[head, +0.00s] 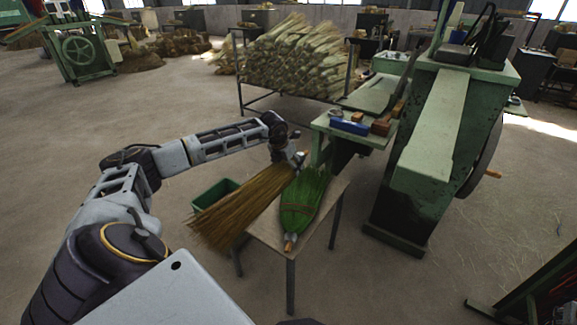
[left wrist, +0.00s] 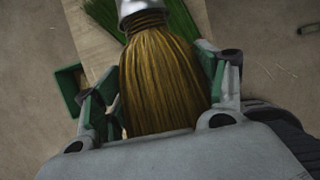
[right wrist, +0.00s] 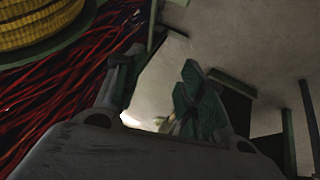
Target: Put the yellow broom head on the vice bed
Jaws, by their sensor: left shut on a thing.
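The yellow broom head (head: 242,207), a fan of golden-brown straw, hangs tilted over the left side of the small table. My left gripper (head: 290,158) is shut on it near its narrow bound end. In the left wrist view the straw (left wrist: 160,80) lies between the fingers of the left gripper (left wrist: 160,95), below a metallic cap. The green machine bench (head: 350,138) stands just beyond the small table; I cannot tell which part of it is the vice bed. My right gripper (right wrist: 160,90) shows only in the right wrist view, fingers apart and empty.
A green broom head (head: 302,200) lies on the small wooden table (head: 262,232). A green bin (head: 215,192) stands on the floor behind the yellow straw. A blue block (head: 350,127) and brown blocks lie on the bench. A tall green machine (head: 435,150) stands to the right.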

